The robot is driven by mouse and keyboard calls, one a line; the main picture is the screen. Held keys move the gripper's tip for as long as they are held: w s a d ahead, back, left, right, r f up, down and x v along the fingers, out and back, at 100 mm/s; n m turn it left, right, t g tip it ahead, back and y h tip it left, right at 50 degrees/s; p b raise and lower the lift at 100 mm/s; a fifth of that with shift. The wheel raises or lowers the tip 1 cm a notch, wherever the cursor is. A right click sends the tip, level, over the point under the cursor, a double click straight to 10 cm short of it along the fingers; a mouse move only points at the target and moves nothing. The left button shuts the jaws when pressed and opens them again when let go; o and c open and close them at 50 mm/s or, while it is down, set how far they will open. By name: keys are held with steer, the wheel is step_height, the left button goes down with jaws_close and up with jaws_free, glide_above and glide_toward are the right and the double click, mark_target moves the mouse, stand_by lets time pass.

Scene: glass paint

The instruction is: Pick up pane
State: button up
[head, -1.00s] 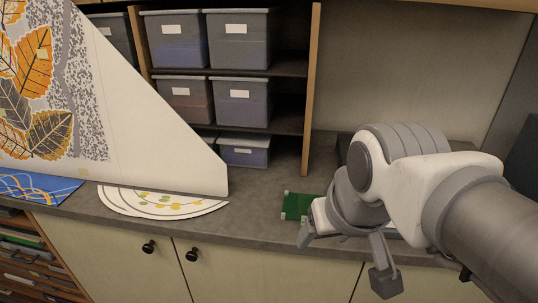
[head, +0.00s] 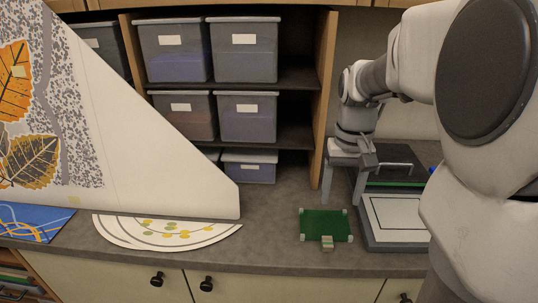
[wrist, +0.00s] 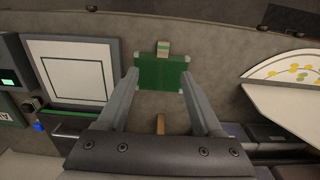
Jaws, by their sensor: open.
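The pane appears to be the green rectangle (head: 314,224) with pale corner pieces and a small striped block (head: 327,242) at its front edge. It lies flat on the grey counter. In the wrist view the pane (wrist: 161,74) shows between and beyond my fingertips, with the block (wrist: 163,48) on its far edge. My gripper (head: 341,201) is open and empty, fingers pointing down, behind and to the right of the pane in the head view. It also shows in the wrist view (wrist: 160,76). I see no contact with the pane; the exact height gap is unclear.
A grey device with a white framed panel (head: 396,217) stands right of the pane. Shelves of grey lidded bins (head: 246,118) are behind. A large patterned sheet (head: 140,150) and a white semicircular sheet (head: 120,229) are on the left. Bare counter (head: 268,225) lies left of the pane.

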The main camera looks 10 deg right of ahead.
glide_above(328, 242)
steer(key=f, duration=0.9)
steer(key=shift+s+d+f, duration=0.15)
steer(key=shift+d, duration=0.1)
steer(key=shift+a+f+b, duration=0.15)
steer(key=shift+f, duration=1.25)
steer(key=shift+a+f+b, duration=0.15)
steer(key=shift+f, duration=1.2)
steer(key=shift+w, duration=0.2)
jaws_close()
